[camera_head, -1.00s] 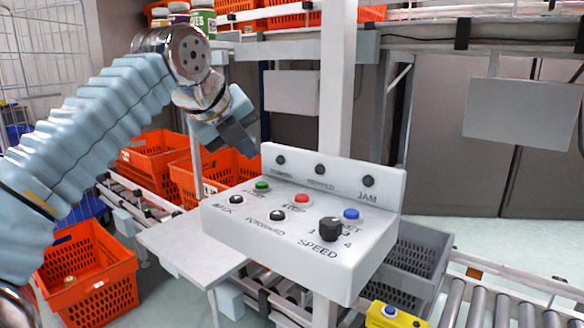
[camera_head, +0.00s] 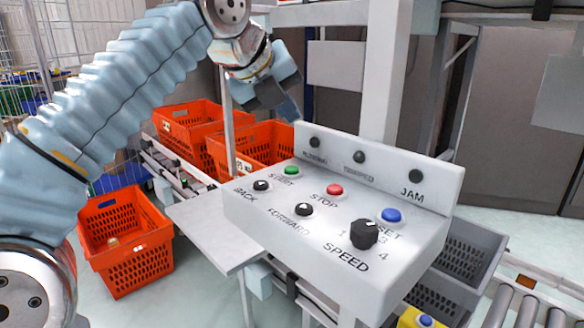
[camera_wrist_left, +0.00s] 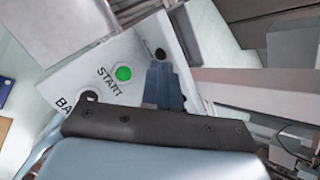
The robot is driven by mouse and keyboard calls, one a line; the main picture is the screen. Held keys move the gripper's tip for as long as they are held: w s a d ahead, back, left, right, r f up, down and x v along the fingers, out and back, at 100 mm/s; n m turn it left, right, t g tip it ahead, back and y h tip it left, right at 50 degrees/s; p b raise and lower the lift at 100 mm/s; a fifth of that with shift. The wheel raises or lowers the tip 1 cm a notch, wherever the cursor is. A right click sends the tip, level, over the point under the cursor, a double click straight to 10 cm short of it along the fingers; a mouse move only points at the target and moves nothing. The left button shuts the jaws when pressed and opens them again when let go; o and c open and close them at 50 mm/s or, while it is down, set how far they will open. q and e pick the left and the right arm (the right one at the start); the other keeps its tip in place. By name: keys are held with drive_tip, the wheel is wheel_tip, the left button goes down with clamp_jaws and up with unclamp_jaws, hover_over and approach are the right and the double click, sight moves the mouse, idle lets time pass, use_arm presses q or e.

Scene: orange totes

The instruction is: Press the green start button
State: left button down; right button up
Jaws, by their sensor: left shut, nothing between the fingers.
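The green start button (camera_head: 291,170) sits at the back left of the white control panel (camera_head: 290,215), above the word START. It also shows in the left wrist view (camera_wrist_left: 123,73), just left of my fingers. My left gripper (camera_head: 294,118) is shut and empty. It hangs above and behind the button, by the panel's raised back edge, apart from the button in the head view. In the left wrist view the shut fingers (camera_wrist_left: 163,66) lie over the panel. My right gripper is not in view.
The panel also has a red stop button (camera_head: 334,190), a blue button (camera_head: 391,215), a black speed knob (camera_head: 364,234) and black switches. A white post (camera_head: 388,80) rises behind it. Orange totes (camera_head: 125,245) stand at the left, and a grey tote (camera_head: 460,265) at the right.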

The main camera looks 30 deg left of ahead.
use_arm(q)
drive_tip(key=b, duration=0.1)
hover_over(287, 171)
wheel_tip(287, 171, down, 5)
drive_tip(key=shift+f, duration=0.2)
drive_tip(key=shift+f+b, duration=0.7)
drive_tip(key=shift+b, duration=0.05)
idle(1.3)
drive_tip(key=shift+f+b, duration=0.3)
drive_tip(key=shift+f, duration=0.1)
